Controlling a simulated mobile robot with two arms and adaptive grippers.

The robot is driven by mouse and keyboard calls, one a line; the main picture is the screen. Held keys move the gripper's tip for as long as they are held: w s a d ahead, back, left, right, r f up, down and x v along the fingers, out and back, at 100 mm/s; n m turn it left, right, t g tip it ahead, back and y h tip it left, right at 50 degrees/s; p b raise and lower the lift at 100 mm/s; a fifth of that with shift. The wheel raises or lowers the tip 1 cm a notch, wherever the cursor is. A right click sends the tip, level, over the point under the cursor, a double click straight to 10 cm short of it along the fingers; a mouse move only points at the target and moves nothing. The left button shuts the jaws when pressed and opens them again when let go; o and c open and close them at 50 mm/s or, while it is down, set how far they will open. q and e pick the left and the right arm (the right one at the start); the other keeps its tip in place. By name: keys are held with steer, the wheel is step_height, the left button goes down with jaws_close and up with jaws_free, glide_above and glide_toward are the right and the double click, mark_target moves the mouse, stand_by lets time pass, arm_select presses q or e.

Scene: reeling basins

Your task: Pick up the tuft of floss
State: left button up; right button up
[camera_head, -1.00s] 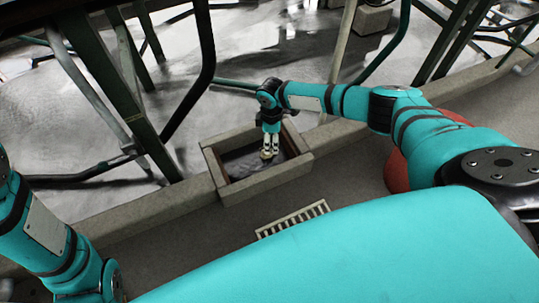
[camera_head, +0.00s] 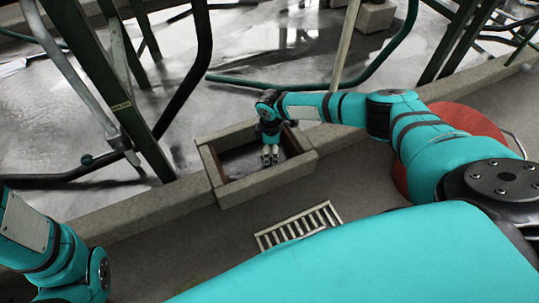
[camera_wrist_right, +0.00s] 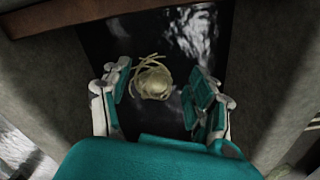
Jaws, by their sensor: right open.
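The tuft of floss (camera_wrist_right: 152,80) is a small pale-yellow clump with loose strands. In the right wrist view it lies in the dark, wet-looking bottom of the basin, a little left of the middle between my fingers. My right gripper (camera_wrist_right: 158,98) is open and empty, with one finger to each side of the tuft in that view. In the head view my right gripper (camera_head: 270,158) points down into the stone basin (camera_head: 268,183), and I cannot make out the tuft there. Of my left arm only links show at the left edge; its gripper is out of frame.
The basin's stone walls stand close around my right gripper. A slatted grate (camera_head: 298,226) lies on the floor in front of it. A red round object (camera_head: 468,120) is partly behind my right arm. Green metal legs and pipes (camera_head: 120,110) stand behind the basin over wet floor.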

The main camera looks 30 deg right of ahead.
steer(key=c, duration=0.8)
steer(key=shift+c, duration=0.2)
